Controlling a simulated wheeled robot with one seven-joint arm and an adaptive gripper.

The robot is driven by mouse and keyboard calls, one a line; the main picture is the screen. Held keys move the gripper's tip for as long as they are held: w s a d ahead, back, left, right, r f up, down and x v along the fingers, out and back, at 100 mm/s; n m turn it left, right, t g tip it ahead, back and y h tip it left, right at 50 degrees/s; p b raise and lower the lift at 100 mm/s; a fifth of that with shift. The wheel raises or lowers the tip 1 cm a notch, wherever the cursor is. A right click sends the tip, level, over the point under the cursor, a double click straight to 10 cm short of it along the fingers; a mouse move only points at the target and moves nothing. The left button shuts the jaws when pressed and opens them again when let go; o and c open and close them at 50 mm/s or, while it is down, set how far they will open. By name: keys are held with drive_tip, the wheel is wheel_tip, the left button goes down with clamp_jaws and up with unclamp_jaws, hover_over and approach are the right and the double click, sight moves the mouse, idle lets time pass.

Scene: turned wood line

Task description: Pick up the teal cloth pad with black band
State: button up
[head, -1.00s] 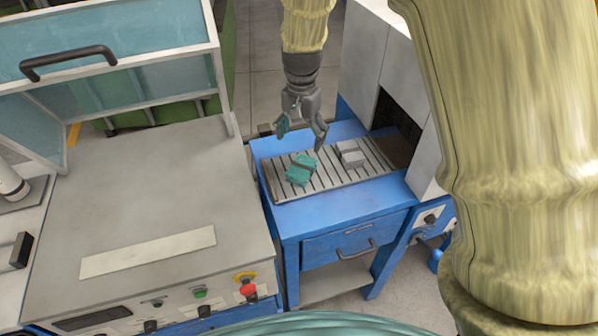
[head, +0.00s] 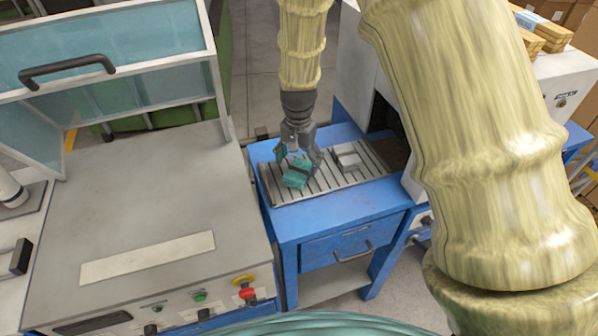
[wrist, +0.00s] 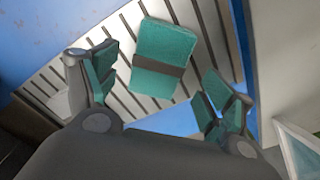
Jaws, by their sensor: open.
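The teal cloth pad with black band (head: 296,180) lies on the slatted metal rack on the blue table. In the wrist view the pad (wrist: 166,48) lies between my open fingers, a little beyond their tips, with its dark band across it. My gripper (head: 299,158) is open and just above the pad, pointing down. In the wrist view my gripper (wrist: 155,88) shows teal finger faces on both sides, with nothing between them touching. In the head view the fingers partly cover the pad's far side.
A grey block (head: 346,157) sits on the slatted rack (head: 322,183) right of the pad. The blue table (head: 330,216) has a drawer in front. A grey machine top (head: 150,200) stands at left, and a white machine housing (head: 365,65) rises close at right.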

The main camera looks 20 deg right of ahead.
sight(299, 170)
drive_tip(key=shift+s+f+p, duration=0.15)
drive_tip(key=shift+f+p, duration=0.5)
drive_tip(key=shift+f, duration=1.3)
drive_tip(key=c, duration=1.2)
drive_tip(key=shift+r, duration=0.2)
drive_tip(key=shift+r+b, duration=0.55)
drive_tip(key=shift+r, duration=0.05)
wheel_tip(299, 170, up, 2)
drive_tip(key=shift+b, duration=0.5)
drive_tip(key=s+a+b, duration=0.1)
drive_tip(key=s+a, duration=0.1)
drive_tip(key=s, duration=0.2)
drive_tip(key=s+a+r+b, duration=0.1)
drive_tip(key=s+a, duration=0.2)
drive_tip(key=s, duration=0.2)
drive_tip(key=s+a+b, duration=0.2)
drive_tip(key=s+a, duration=0.1)
drive_tip(key=s, duration=0.1)
drive_tip(key=shift+s+a+r, duration=0.15)
drive_tip(key=shift+s+r, duration=0.1)
drive_tip(key=shift+s, duration=0.05)
